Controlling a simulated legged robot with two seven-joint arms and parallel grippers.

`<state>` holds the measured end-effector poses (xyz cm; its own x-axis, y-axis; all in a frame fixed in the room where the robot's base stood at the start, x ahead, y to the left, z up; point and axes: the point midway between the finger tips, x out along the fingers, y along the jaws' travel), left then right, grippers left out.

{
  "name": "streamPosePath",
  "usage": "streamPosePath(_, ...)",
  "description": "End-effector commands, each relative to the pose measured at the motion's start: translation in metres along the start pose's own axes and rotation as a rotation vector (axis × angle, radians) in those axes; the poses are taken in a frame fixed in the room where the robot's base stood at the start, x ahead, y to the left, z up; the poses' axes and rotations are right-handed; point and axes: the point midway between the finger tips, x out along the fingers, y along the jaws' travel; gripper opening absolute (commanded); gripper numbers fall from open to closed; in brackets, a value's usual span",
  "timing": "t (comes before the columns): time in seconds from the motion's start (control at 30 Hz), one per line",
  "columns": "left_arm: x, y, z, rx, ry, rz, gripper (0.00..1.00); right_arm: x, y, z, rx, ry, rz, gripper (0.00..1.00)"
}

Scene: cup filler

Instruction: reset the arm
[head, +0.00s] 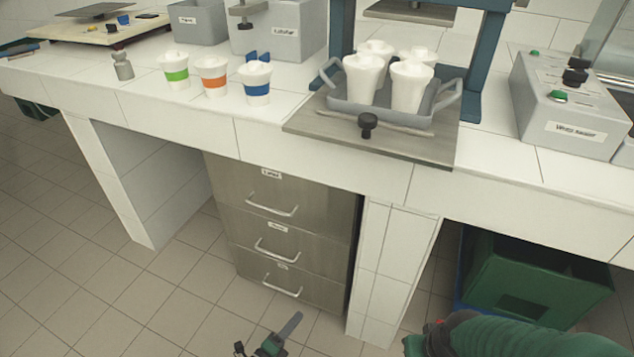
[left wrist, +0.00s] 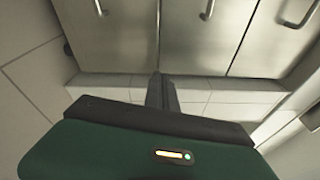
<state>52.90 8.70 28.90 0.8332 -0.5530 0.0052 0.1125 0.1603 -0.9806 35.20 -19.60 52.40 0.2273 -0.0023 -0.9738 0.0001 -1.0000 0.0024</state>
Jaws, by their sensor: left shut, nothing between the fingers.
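My left gripper (head: 294,318) is low at the bottom centre of the head view, below the counter and in front of the drawers. Its fingers are shut with nothing between them. In the left wrist view the closed fingers (left wrist: 161,92) point at the drawer fronts (left wrist: 195,38), apart from them. Part of my right arm (head: 510,335) shows at the bottom right of the head view; its gripper is not in view.
The white counter (head: 150,100) holds cups with green (head: 174,72), orange (head: 212,76) and blue (head: 256,84) bands, and a grey tray (head: 380,115) of white cups. Metal drawers (head: 285,225) stand below. A green crate (head: 530,275) is at right. Open floor (head: 110,280) lies left.

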Motion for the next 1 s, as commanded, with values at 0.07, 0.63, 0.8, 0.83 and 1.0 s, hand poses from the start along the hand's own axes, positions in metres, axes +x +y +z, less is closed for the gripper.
streamPosePath(0.07,-0.003,-0.034,-0.028,0.23,0.235,-0.044,0.0,-0.004,0.0,-0.001,0.0,0.0,0.0,0.0)
streamPosePath(0.63,-0.19,-0.158,-0.024,2.075,1.839,-0.754,0.0,-0.02,0.0,-0.005,0.0,0.0,0.0,0.0)
streamPosePath(0.8,-0.204,-0.202,0.015,-2.142,-1.82,0.873,0.0,-0.023,0.0,-0.005,0.0,0.0,0.0,0.0)
streamPosePath(0.83,-0.205,-0.21,0.02,-2.095,-1.766,0.868,0.0,-0.023,0.0,-0.006,0.0,0.0,0.0,0.0)
streamPosePath(1.0,-0.207,-0.25,0.041,-1.859,-1.496,0.835,0.0,-0.026,0.0,-0.006,0.0,0.0,0.0,0.0)
